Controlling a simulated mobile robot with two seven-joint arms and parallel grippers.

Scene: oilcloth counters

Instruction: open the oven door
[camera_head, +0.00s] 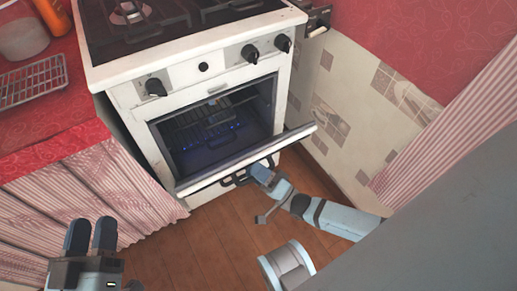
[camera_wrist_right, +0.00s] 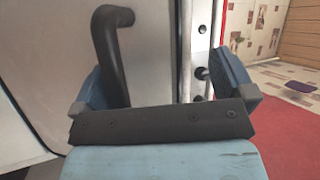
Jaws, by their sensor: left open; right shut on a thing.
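The white oven (camera_head: 195,95) stands under the hob at the top centre of the head view. Its door (camera_head: 240,158) is partly open, tilted outward at the top, and the dark cavity with a wire rack (camera_head: 205,118) shows. My right gripper (camera_head: 262,174) is at the front of the door, by the black door handle (camera_head: 235,180). My left gripper (camera_head: 91,225) is open and empty at lower left, away from the oven.
A counter with a red cloth (camera_head: 60,120) and pink striped curtain (camera_head: 100,180) stands left of the oven. It holds a wire rack (camera_head: 32,82) and an orange bottle (camera_head: 52,15). A tiled wall (camera_head: 350,110) is close on the right. Wooden floor (camera_head: 190,245) in front is bare.

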